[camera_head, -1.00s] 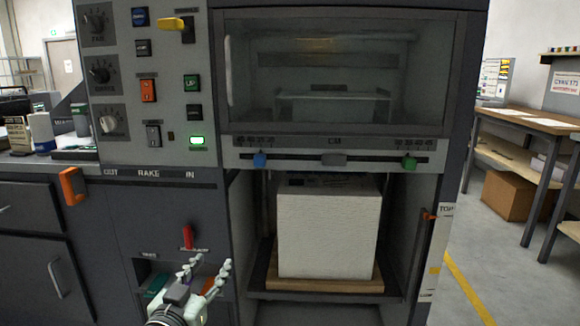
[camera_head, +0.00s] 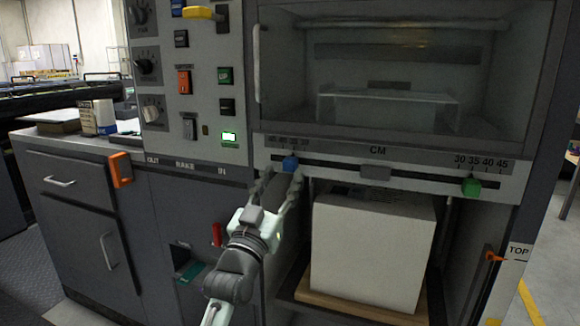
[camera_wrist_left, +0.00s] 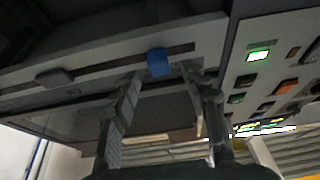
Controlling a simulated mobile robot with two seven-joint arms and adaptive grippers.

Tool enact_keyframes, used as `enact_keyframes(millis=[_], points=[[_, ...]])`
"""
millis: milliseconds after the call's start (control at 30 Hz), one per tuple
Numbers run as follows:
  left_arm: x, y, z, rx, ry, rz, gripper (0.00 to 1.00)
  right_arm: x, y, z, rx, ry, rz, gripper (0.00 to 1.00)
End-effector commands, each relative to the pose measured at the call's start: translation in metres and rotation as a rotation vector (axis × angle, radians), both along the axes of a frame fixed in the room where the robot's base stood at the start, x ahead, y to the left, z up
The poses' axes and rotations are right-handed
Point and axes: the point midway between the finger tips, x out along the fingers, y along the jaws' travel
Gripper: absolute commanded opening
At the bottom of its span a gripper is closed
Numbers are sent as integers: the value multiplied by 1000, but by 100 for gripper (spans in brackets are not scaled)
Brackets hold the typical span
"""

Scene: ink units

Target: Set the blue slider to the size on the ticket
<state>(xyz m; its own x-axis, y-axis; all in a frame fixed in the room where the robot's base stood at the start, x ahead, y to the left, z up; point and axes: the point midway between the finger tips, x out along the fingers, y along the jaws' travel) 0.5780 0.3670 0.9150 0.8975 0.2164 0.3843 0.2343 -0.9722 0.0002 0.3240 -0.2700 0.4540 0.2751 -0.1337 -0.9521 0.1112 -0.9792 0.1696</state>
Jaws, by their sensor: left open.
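The blue slider (camera_head: 290,164) sits near the left end of the slotted scale bar (camera_head: 330,164) below the machine's window. The numbers by it are too small to read. My left gripper (camera_head: 278,184) is open just below and in front of the slider, its fingers pointing up toward it. In the left wrist view the blue slider (camera_wrist_left: 158,62) shows beyond the two spread fingertips (camera_wrist_left: 165,78), and I see no contact. A green slider (camera_head: 471,187) stands at the right end, under the marks 30 to 45. No ticket can be made out. My right gripper is not in view.
A grey block (camera_head: 375,172) sits mid-slot, under "CM". A tall white stack (camera_head: 372,250) on a wooden board fills the bay below. A control panel (camera_head: 190,80) with knobs and buttons is at left. An orange handle (camera_head: 121,169) juts out on the left.

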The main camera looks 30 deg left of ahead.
Motion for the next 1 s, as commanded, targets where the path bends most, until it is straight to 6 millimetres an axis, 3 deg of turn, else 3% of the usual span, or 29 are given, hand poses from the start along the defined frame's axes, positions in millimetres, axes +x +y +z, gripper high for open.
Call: enact_keyframes(millis=[200, 567, 933, 1000], points=[[27, 6, 12, -1, -1, -2, 45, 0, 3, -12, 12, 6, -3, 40], [33, 7, 14, 0, 2, -1, 45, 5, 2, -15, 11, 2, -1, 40], [33, 8, 13, 0, 2, -1, 1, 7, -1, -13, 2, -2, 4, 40], [33, 8, 13, 0, 1, -1, 0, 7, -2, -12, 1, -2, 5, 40]])
